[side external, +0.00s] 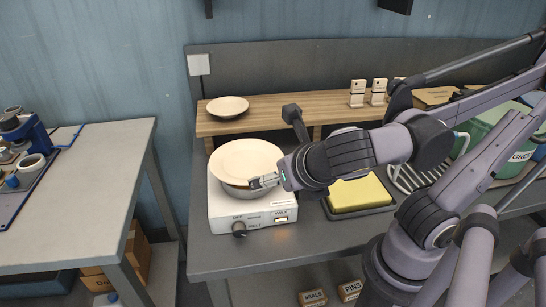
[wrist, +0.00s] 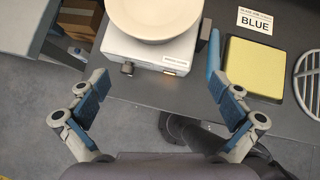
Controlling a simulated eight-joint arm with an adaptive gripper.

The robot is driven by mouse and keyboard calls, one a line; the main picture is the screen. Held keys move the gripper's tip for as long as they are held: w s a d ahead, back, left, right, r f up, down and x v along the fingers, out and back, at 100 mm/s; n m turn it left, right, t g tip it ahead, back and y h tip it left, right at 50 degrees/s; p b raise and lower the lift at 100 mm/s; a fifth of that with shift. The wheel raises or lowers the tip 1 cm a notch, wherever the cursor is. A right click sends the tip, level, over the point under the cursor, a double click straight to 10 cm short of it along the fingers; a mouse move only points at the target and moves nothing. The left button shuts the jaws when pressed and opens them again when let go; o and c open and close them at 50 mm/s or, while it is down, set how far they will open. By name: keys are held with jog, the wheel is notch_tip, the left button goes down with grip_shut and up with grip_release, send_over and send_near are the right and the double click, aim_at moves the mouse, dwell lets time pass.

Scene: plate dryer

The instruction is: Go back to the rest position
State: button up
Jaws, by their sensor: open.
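My gripper (side external: 264,181) is at the front right of the white plate dryer (side external: 250,219), close to the plate's edge. In the wrist view my gripper (wrist: 156,82) has its two fingers spread wide with nothing between them. A cream plate (side external: 245,160) lies on top of the dryer, slightly tilted in the side view. It also shows at the top of the wrist view (wrist: 154,15). The dryer has a dark knob (side external: 239,229) and a lit switch (side external: 281,220) on its front. Part of the plate's right edge is hidden by my gripper.
A second plate (side external: 228,107) rests on the wooden shelf (side external: 270,115) behind. A yellow sponge-like block (side external: 359,193) sits in a dark tray right of the dryer. A wire rack (side external: 415,177) and a green bin (side external: 485,140) stand further right. A separate table (side external: 80,200) is at left.

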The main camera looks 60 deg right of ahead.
jog(key=x, duration=0.9)
jog(key=shift+w+d, duration=0.15)
jog(key=shift+f, duration=0.1)
dwell(0.5)
jog(key=v, duration=1)
jog(key=w+d+f+m+y, duration=0.2)
jog(key=d+f+m, duration=0.1)
jog(key=m, duration=1.1)
jog(key=w+d+f+m+y, duration=0.2)
jog(key=w+d+m, duration=0.1)
jog(key=m, duration=1.2)
jog(key=shift+d+f+m+y, duration=0.3)
jog(key=shift+d+f+y, duration=0.1)
jog(key=shift+d, duration=0.05)
